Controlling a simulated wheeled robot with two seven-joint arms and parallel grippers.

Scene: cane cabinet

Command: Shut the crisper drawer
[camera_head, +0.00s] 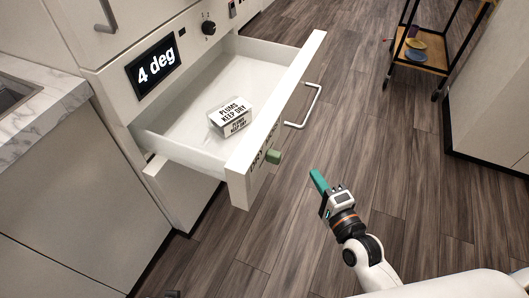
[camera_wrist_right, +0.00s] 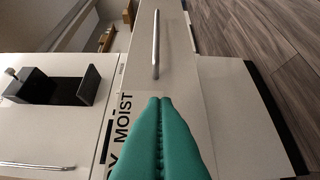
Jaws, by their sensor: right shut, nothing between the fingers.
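The crisper drawer (camera_head: 185,118) is pulled out of the white cabinet in the head view. Its front panel (camera_head: 285,100) carries a silver bar handle (camera_head: 304,106), dark lettering partly readable and a green knob (camera_head: 273,156). In the right wrist view the lettering "MOIST" and a silver handle (camera_wrist_right: 156,45) show on a pale front. A box (camera_head: 231,116) marked "PLUMS KEEP DRY" sits inside the drawer. My right gripper (camera_head: 318,181) has teal fingers, shut and empty, outside the drawer front and apart from it in the head view. Its fingers also show in the right wrist view (camera_wrist_right: 160,102). My left gripper is not seen.
A display (camera_head: 155,65) reading "4 deg" and a black dial (camera_head: 208,28) are on the cabinet above the drawer. A marble-topped counter (camera_head: 45,122) stands at left. A small cart (camera_head: 418,55) stands at the far right. Wood floor (camera_head: 350,120) in front of the drawer is clear.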

